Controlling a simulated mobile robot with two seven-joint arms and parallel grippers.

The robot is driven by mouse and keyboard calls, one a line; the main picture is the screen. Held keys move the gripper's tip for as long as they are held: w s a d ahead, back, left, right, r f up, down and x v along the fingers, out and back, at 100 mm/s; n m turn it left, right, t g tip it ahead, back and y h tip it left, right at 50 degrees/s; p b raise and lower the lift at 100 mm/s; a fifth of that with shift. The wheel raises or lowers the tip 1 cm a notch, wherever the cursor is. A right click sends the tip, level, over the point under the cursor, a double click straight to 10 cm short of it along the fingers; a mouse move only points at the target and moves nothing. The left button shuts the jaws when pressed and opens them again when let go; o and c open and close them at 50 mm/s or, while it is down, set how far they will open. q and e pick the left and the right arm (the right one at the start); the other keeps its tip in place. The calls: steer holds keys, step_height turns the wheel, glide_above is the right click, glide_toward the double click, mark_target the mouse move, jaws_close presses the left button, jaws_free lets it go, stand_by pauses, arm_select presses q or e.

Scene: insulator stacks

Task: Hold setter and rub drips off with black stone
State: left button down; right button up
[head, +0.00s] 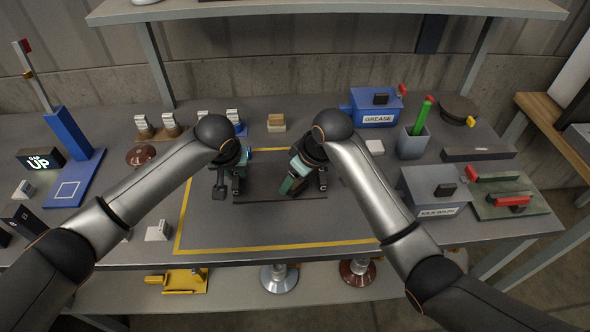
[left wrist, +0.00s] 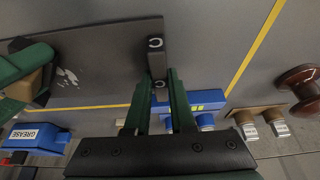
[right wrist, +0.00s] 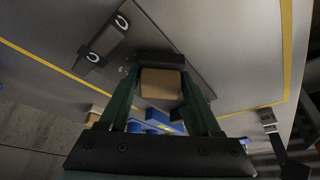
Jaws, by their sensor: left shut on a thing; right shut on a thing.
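The setter is a dark flat plate (head: 265,188) inside the yellow outline, with a black end block (left wrist: 156,60) bearing white C-shaped marks. My left gripper (head: 229,186) is shut on the setter at that end block. White drip marks (left wrist: 68,76) show on the plate's face in the left wrist view. My right gripper (head: 301,184) is shut on a tan block (right wrist: 160,83) with a black stone face (right wrist: 161,59), over the setter's other half. Whether the stone touches the plate cannot be told.
A blue GREASE box (head: 376,108), grey cup with green stick (head: 413,142) and grey labelled box (head: 433,192) stand right. A blue stand (head: 70,150) and brown insulator (head: 141,155) are left. Small white-topped parts line the back. The front of the yellow-outlined area is clear.

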arm_select(q)
steer(key=shift+r, duration=0.1)
arm_select(e)
steer(key=shift+w+f, duration=0.25)
steer(key=shift+f, duration=0.2)
steer(key=shift+w+f, duration=0.15)
steer(key=shift+w, duration=0.2)
steer(key=shift+c, duration=0.6)
arm_select(q)
steer(key=shift+d, duration=0.1)
arm_select(e)
steer(key=shift+w, duration=3.2)
steer(key=shift+s+f, duration=0.1)
steer(key=shift+s, duration=0.25)
arm_select(q)
steer(key=shift+w, duration=0.1)
arm_select(e)
steer(key=shift+s, duration=3.4)
steer(key=shift+s+a, duration=0.15)
steer(key=shift+a, duration=0.05)
steer(key=shift+w+d, duration=0.1)
steer(key=shift+w, duration=3.65)
steer(key=shift+s, duration=3.8)
step_height(320, 180, up, 3)
steer(key=shift+w+f, duration=0.1)
steer(key=shift+w, duration=0.05)
steer(key=shift+r, duration=2.9)
